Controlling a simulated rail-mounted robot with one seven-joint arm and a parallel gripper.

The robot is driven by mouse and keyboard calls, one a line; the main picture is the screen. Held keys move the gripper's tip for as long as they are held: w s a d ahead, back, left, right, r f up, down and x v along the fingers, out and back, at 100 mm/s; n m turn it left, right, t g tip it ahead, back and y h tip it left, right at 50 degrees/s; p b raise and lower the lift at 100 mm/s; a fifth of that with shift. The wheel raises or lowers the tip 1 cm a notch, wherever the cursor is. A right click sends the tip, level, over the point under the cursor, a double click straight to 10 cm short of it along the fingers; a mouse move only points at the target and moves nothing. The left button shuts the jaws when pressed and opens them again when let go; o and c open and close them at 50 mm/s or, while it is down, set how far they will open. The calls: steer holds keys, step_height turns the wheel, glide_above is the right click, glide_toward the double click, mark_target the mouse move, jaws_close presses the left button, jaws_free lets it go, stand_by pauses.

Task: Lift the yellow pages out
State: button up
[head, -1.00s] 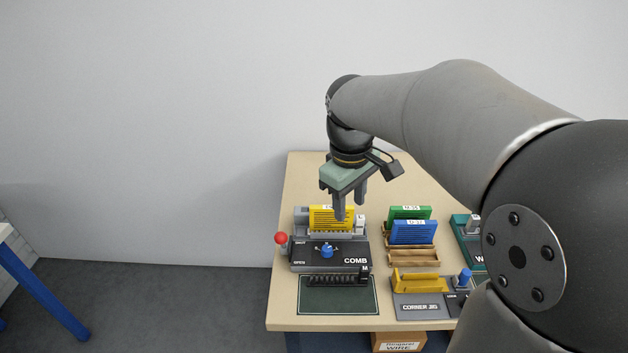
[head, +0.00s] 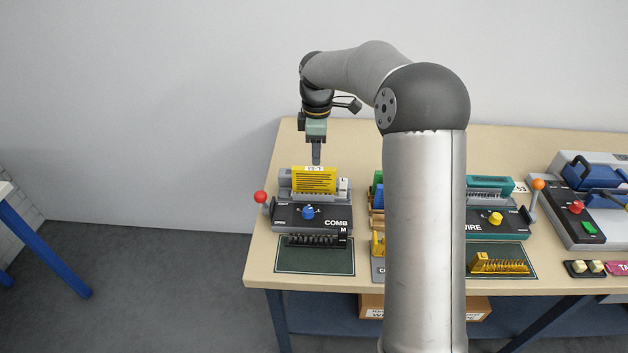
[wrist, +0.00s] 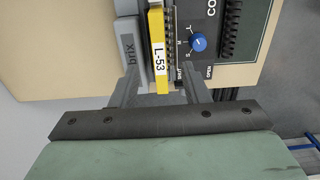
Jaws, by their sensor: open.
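The yellow pages (head: 314,181) stand upright in the comb binding machine (head: 312,217), with a white label on their top edge. In the wrist view the yellow pages (wrist: 157,50) show from above, their label reading L-53. My gripper (head: 316,160) is above the pages, pointing down. In the wrist view the fingers of my gripper (wrist: 158,72) are apart, one to each side of the line of the pages. Nothing is held. Whether the fingertips reach down beside the pages cannot be told.
A red-knobbed lever (head: 261,198) stands at the machine's left side. A black comb (head: 312,240) lies on the dark mat (head: 316,262) in front. Green and blue pages (head: 377,190) stand to the right, partly behind my arm. A teal wire machine (head: 494,215) is further right.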

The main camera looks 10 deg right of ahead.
mark_target(314, 169)
step_height(314, 169, down, 3)
steer(key=shift+r, duration=0.1)
steer(key=shift+w+a+f+p, duration=0.1)
steer(key=shift+f+p, duration=0.2)
steer(key=shift+f, duration=0.6)
steer(key=shift+s+a+f+p, duration=0.15)
steer(key=shift+f+p, duration=0.15)
steer(key=shift+f, duration=0.55)
steer(key=shift+w+a+f+p, duration=0.15)
steer(key=shift+f+p, duration=0.15)
steer(key=shift+f, duration=0.6)
jaws_close()
